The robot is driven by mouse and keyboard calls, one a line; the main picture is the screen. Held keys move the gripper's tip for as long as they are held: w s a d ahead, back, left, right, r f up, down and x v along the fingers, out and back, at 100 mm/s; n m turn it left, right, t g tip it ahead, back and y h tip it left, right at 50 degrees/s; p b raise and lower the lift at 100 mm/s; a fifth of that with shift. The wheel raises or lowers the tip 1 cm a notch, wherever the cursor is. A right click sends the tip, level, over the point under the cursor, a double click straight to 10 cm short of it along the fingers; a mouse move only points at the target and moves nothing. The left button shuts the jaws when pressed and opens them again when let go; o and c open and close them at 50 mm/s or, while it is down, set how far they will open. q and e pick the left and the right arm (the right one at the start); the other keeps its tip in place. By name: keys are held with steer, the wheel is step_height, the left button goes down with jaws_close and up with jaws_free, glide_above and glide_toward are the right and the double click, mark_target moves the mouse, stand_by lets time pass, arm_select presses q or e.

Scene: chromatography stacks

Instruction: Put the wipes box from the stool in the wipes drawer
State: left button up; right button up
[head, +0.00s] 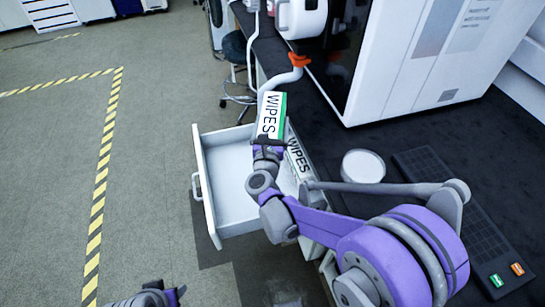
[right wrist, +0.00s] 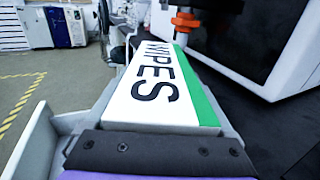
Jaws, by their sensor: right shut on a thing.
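The wipes box (head: 271,115) is white with a green side and black WIPES lettering. My right gripper (head: 268,143) is shut on its near end and holds it up over the back right part of the open drawer. In the right wrist view the box (right wrist: 155,85) stretches away from the dark gripper jaw (right wrist: 160,152). The wipes drawer (head: 203,165) is white, pulled out and looks empty where its floor shows; my right arm hides part of it. A WIPES label (head: 299,158) shows beside it. My left gripper (head: 150,297) shows only partly at the bottom edge.
A black bench (head: 330,135) right of the drawer carries a large white instrument (head: 425,60), a round white lid (head: 363,166) and a dark keyboard-like panel (head: 450,190). A stool (head: 236,50) stands behind the drawer. The floor at left is clear, with yellow-black tape (head: 102,170).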

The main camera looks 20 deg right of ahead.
arm_select(q)
steer(key=f+b, duration=0.2)
steer(key=f, duration=0.1)
steer(key=f+b, duration=0.1)
steer(key=shift+w+f, duration=0.35)
steer(key=shift+f, duration=0.05)
arm_select(e)
step_height(320, 180, down, 13)
steer(key=shift+f, duration=0.15)
arm_select(q)
steer(key=shift+f+b, duration=0.5)
steer(key=shift+b, duration=0.15)
arm_select(e)
steer(key=shift+f, duration=0.55)
steer(key=o, duration=1.2)
steer(key=shift+o, duration=0.2)
